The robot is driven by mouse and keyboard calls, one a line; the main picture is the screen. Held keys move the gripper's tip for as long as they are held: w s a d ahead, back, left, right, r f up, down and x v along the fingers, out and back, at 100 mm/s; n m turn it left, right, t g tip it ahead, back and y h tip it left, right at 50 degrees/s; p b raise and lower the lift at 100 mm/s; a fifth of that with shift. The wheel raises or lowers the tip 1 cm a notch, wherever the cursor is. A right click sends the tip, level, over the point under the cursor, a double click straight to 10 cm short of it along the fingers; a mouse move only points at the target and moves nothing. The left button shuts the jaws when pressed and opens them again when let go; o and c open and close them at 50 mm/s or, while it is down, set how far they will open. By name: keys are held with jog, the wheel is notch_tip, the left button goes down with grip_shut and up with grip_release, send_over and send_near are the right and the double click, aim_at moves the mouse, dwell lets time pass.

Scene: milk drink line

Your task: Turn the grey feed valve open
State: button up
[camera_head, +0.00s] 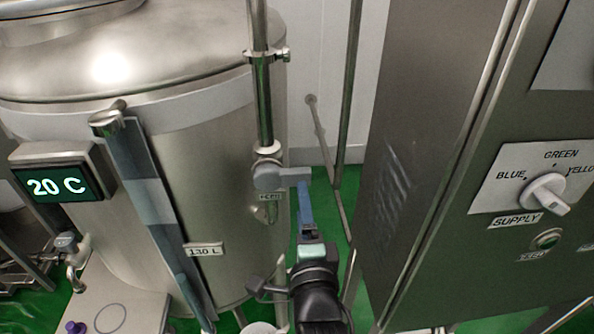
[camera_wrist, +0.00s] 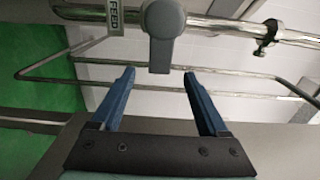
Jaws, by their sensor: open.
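The grey feed valve (camera_head: 267,174) sits on the vertical steel pipe in front of the tank. Its flat handle (camera_head: 296,173) sticks out sideways to the right in the head view. In the wrist view the handle (camera_wrist: 163,45) points toward my gripper. My gripper (camera_wrist: 159,72) is open, with its two blue fingers apart on either side of the handle's line. The handle's end is level with the fingertips, and I see no contact. In the head view my gripper (camera_head: 303,185) is at the handle's outer end, where one finger hides the other.
The steel tank (camera_head: 215,145) stands behind and left, with a 20 C display (camera_head: 56,186). A cabinet (camera_head: 410,150) with a white supply knob (camera_head: 545,193) stands right. A thin pipe (camera_head: 350,80) rises behind.

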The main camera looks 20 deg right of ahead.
aim_at(298, 177)
jog(key=p+x, duration=0.1)
jog(key=x, duration=0.7)
jog(key=shift+w, duration=0.3)
jog(key=shift+c, duration=0.3)
grip_shut()
dwell(0.9)
